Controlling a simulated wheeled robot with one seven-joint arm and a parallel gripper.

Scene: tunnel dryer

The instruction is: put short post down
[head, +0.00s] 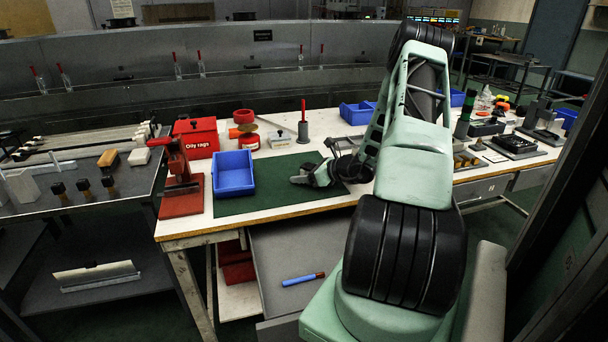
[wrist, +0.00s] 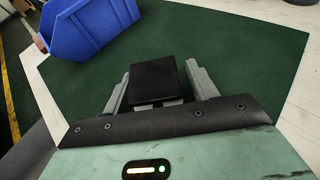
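In the wrist view, a block-shaped black top (wrist: 153,82), which I take as the short post's, sits between the two fingers of my gripper (wrist: 160,92). Pale finger pads show just under its near edge, so the fingers look shut on the narrower part below, which is hidden. In the head view my gripper (head: 312,176) is low over the green mat (head: 262,200), right of the blue bin (head: 233,172). The post cannot be made out there. Whether its foot touches the mat cannot be told.
The blue bin also shows at upper left in the wrist view (wrist: 88,28). A red press (head: 180,185), a red oily-rags box (head: 196,138) and an upright red-handled tool (head: 303,122) stand around the mat. Several black-topped posts (head: 84,186) stand on the left table. Bare mat surrounds my gripper.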

